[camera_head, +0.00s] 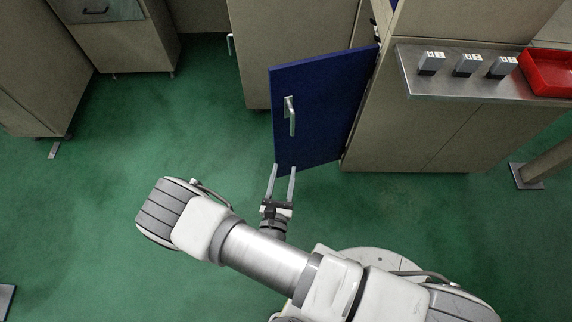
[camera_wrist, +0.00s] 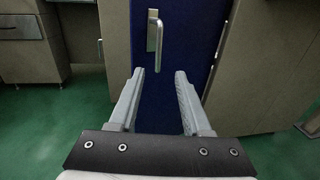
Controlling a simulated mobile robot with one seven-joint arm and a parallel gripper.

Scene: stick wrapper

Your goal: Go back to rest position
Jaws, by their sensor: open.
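My gripper (camera_head: 281,170) is open, with its two fingers apart and nothing between them. In the head view its fingertips are just below the lower edge of a blue door (camera_head: 325,108), which stands swung open from a beige cabinet. Whether the fingertips touch the door I cannot tell. The door's metal handle (camera_head: 290,115) is above the fingertips. In the wrist view my gripper (camera_wrist: 159,72) points toward the blue door (camera_wrist: 185,65), and the handle (camera_wrist: 155,38) shows beyond and between the fingers, apart from them.
A metal shelf (camera_head: 480,90) at the right carries several small grey boxes and a red tray (camera_head: 547,76). Beige cabinets (camera_head: 300,40) line the back, and another (camera_head: 40,70) stands at the left. The green floor (camera_head: 130,130) on the left is clear. A post foot (camera_head: 525,176) stands at the right.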

